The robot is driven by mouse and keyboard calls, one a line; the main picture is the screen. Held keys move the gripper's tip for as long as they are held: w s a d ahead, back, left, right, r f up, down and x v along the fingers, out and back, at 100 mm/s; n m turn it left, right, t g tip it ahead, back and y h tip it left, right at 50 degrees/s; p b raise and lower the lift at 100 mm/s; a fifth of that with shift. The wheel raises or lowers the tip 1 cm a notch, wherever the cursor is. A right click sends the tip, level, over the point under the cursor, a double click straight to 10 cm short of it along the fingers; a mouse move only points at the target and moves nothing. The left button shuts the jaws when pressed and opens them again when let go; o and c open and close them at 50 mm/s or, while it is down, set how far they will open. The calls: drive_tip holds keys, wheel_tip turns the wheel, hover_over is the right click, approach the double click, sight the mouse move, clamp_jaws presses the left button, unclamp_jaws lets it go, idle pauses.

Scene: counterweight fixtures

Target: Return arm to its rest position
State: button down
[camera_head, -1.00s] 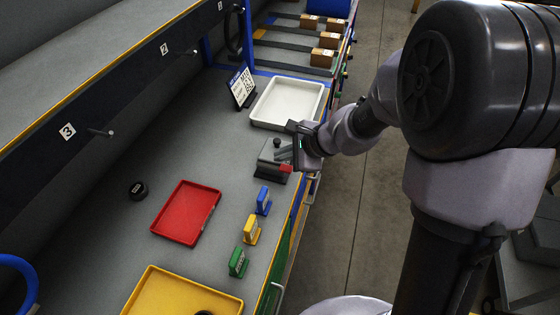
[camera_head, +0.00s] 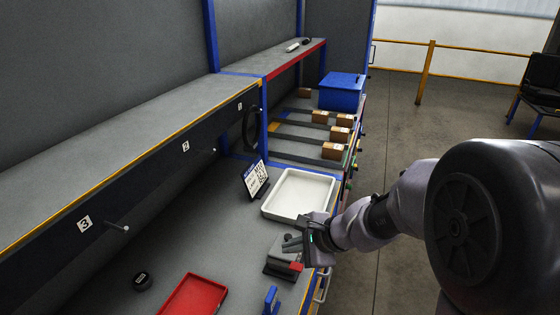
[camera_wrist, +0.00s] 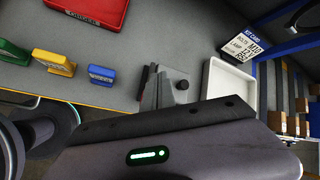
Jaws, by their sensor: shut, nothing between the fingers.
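My gripper (camera_head: 292,243) is at the bench's right edge, at the end of my arm, which reaches in from the right. Its fingers are together with nothing seen between them. It is over or beside a grey fixture (camera_head: 276,267) with a dark knob and a red part (camera_head: 295,266); I cannot tell if they touch. In the wrist view the gripper fingers (camera_wrist: 158,92) point up the picture, close to the fixture's dark knob (camera_wrist: 182,85). The gripper body fills the lower part of that view and shows a green light.
A white tray (camera_head: 264,210) lies behind the fixture, with a kit card (camera_head: 255,179) beside it. A red tray (camera_head: 192,297), a blue block (camera_head: 271,300) and a black round weight (camera_head: 142,281) are nearer. Yellow (camera_wrist: 54,62) and green blocks (camera_wrist: 14,53) also show. Open floor lies right.

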drive_tip(key=s+r+n+h+b, duration=0.1)
drive_tip(key=s+r+n+b, duration=0.25)
drive_tip(key=s, duration=0.35)
drive_tip(key=s+r+n+b, duration=0.2)
drive_tip(key=s+n, duration=0.2)
drive_tip(key=s, duration=0.4)
drive_tip(key=s+d+f+n+h+b, duration=0.1)
drive_tip(key=s+d+n+h, duration=0.2)
drive_tip(key=s+d, duration=0.3)
drive_tip(key=s+n, duration=0.1)
drive_tip(key=s, duration=0.1)
drive_tip(key=shift+s+f+b, duration=0.3)
drive_tip(key=shift+f+b, duration=0.05)
